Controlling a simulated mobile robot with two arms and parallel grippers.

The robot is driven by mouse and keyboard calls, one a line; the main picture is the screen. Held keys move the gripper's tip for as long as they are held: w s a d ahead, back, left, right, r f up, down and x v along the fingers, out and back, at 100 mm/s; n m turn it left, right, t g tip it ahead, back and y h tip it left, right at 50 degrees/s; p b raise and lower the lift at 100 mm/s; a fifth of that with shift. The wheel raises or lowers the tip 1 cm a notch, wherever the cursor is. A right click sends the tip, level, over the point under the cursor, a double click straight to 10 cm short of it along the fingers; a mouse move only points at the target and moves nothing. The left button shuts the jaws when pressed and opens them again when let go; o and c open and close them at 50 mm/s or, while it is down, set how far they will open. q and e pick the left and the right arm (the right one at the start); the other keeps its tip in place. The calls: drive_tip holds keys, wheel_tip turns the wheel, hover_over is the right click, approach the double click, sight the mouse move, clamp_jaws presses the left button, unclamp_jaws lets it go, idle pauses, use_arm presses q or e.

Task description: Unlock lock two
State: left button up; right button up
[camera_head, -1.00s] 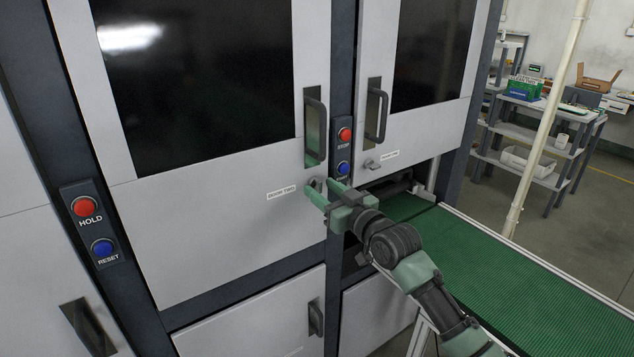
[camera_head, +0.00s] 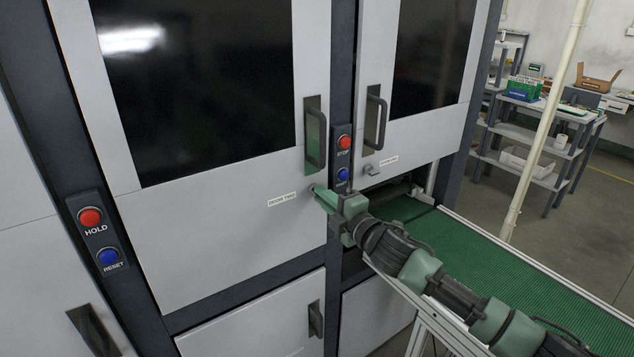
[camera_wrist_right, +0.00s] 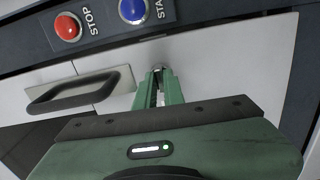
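Lock two is at the lower right corner of the large left door (camera_head: 225,240), beside a small white label (camera_head: 282,200) whose print is too blurred to read for certain. My right gripper (camera_head: 320,192) is at this lock and hides most of it in the head view. In the right wrist view the green fingertips (camera_wrist_right: 159,76) are close together around the small grey lock knob (camera_wrist_right: 158,69) and appear closed on it. A second small lock (camera_head: 373,171) with its own label shows on the right door. My left gripper is not in view.
A dark door handle (camera_head: 316,133) stands out just above my right gripper. A red STOP button (camera_head: 344,142) and a blue button (camera_head: 342,174) sit on the post beside it. A green conveyor (camera_head: 500,265) runs under my right arm.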

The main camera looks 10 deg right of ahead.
drive_tip(key=o, duration=0.7)
drive_tip(key=v, duration=0.6)
drive_tip(key=shift+p, duration=0.3)
